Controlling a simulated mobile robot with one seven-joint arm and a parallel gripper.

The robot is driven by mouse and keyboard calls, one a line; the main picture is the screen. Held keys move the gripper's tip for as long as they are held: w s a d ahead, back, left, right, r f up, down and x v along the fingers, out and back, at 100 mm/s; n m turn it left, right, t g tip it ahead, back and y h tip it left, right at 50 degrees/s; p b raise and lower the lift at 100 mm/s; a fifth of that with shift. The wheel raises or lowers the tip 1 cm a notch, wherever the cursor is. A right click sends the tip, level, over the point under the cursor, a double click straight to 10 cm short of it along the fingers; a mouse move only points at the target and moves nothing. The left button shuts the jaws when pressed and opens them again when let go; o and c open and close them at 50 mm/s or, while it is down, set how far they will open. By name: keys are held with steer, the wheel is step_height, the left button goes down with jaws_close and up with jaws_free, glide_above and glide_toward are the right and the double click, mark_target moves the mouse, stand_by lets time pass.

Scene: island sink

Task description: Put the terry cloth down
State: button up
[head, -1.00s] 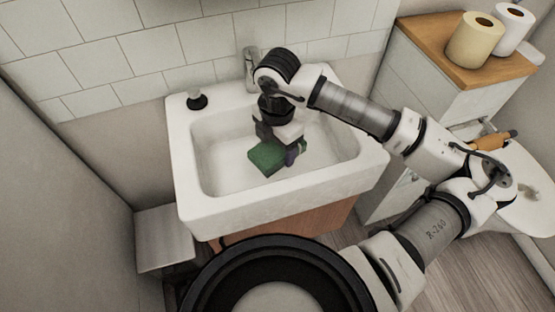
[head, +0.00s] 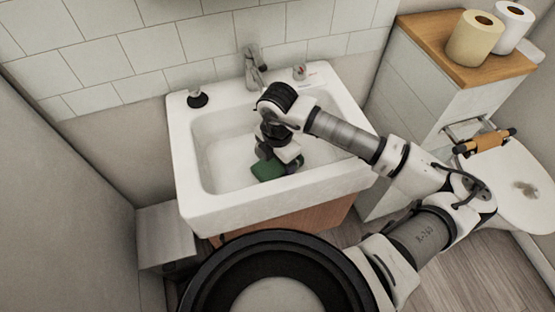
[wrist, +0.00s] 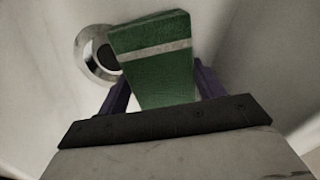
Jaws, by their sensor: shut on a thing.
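The terry cloth (wrist: 155,62) is a green folded block with a pale stripe. In the wrist view it stands out between the two purple fingers of my gripper (wrist: 160,88), which is shut on it. In the head view the green cloth (head: 267,170) shows below my gripper (head: 281,160), inside the white sink (head: 205,215). The wrist hides part of the cloth there. I cannot tell whether the cloth touches the basin floor.
The round drain (wrist: 97,52) lies beside the cloth in the wrist view. The faucet (head: 252,68) stands at the sink's back, with a dark-topped item (head: 197,98) on the rim's left corner. A cabinet (head: 425,95) with paper rolls stands right. The basin's left side is clear.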

steer(key=o, duration=0.9)
steer(key=shift+r, duration=0.1)
steer(key=shift+r+p, duration=0.2)
steer(key=shift+p, duration=0.3)
step_height(320, 180, up, 12)
steer(key=b, duration=0.1)
steer(key=shift+f+b, duration=0.15)
steer(key=shift+b, duration=0.25)
